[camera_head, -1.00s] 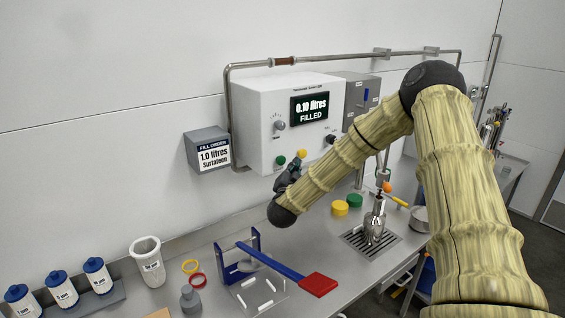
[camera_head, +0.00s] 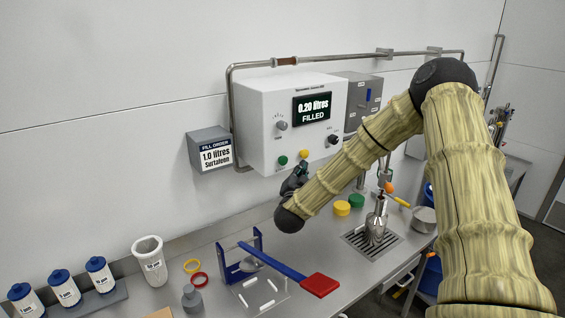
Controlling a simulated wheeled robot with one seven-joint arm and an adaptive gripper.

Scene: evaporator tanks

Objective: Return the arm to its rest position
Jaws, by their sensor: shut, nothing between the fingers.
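My arm reaches in from the right and bends down at its dark elbow. Its dark wrist joint is over the bench in front of the white dispenser box (camera_head: 262,112). My gripper (camera_head: 298,172) is a small dark shape just beyond the wrist, close to the lower front of the box. It is shut and empty. The forearm partly hides it, and I cannot tell whether it touches the box. The box display (camera_head: 312,107) reads 0.20 litres, FILLED. A green button (camera_head: 283,160) and a yellow button (camera_head: 303,153) show just above my gripper.
A grey sign box (camera_head: 211,149) reads 1.0 litres. On the bench are a blue stand with a red-ended lever (camera_head: 320,285), a white beaker (camera_head: 149,260), several blue-capped bottles (camera_head: 63,287), and yellow and green caps (camera_head: 342,207). A metal flask (camera_head: 376,222) stands on a drain grate.

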